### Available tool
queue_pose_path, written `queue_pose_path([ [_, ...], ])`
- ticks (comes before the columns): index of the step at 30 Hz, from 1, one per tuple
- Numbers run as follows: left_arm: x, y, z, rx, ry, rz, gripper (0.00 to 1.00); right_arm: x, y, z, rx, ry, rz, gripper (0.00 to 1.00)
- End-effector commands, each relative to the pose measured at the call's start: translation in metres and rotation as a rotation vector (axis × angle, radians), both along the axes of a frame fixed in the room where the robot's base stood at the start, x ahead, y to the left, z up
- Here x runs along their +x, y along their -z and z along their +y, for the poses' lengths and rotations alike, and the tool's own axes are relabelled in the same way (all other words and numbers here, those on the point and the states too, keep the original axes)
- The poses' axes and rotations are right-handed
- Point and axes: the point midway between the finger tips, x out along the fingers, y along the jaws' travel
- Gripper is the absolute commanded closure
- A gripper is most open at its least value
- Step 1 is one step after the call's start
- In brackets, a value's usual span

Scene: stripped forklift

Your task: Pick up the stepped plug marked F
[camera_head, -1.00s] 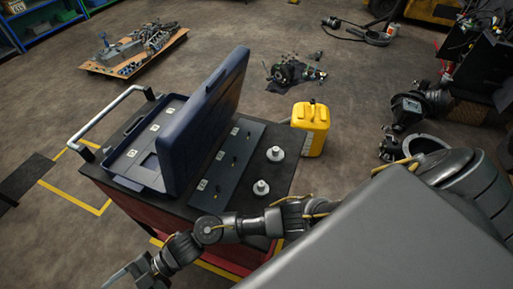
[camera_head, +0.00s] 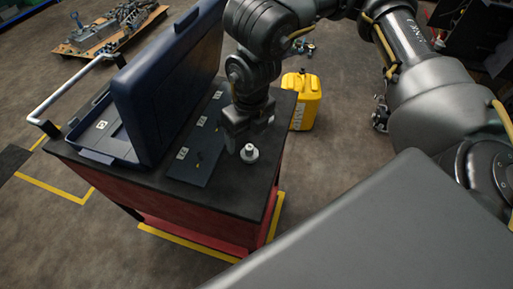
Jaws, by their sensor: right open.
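A pale metal stepped plug (camera_head: 249,154) stands upright on the dark top of the cart (camera_head: 225,195), near its right edge. I cannot read any letter on it. My right gripper (camera_head: 246,140) points down just above and behind this plug. Its jaws are open, though the fingers are dark and partly blurred together. I cannot tell whether they touch the plug. The gripper and wrist cover the cart top behind the plug, where a second plug stood in the earlier view. My left gripper is not in view.
An open dark blue case (camera_head: 165,90) stands left of the plug, its raised lid close to my right arm. A flat panel (camera_head: 190,165) with small white labels lies between. A yellow canister (camera_head: 302,100) stands beyond the cart's right side.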

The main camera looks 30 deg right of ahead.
Motion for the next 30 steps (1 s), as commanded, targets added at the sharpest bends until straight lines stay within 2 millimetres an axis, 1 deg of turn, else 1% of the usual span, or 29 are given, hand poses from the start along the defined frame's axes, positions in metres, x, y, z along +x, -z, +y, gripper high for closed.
queue_pose_path([
  [1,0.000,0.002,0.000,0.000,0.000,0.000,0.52,0.002,-0.003,-0.008,-0.021,0.004,-0.017,0.28],
  [3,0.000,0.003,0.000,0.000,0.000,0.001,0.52,0.002,-0.007,-0.015,-0.037,0.006,-0.028,0.28],
  [8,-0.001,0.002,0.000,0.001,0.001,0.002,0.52,0.003,-0.007,-0.019,-0.046,0.008,-0.034,0.28],
  [11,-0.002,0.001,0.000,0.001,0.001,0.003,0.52,0.003,0.003,-0.018,-0.045,0.010,-0.028,0.28],
  [15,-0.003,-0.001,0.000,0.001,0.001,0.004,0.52,0.006,0.026,-0.018,-0.045,0.011,-0.028,0.28],
  [18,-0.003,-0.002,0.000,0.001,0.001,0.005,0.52,0.008,0.038,-0.017,-0.044,0.010,-0.029,0.28],
  [21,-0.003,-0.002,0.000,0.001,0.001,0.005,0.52,0.009,0.045,-0.017,-0.043,0.009,-0.032,0.28],
  [27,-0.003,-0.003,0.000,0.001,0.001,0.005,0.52,0.011,0.050,-0.017,-0.043,0.010,-0.032,0.28],
  [30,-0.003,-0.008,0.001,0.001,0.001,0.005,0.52,0.013,0.060,-0.017,-0.044,0.011,-0.028,0.28],
])
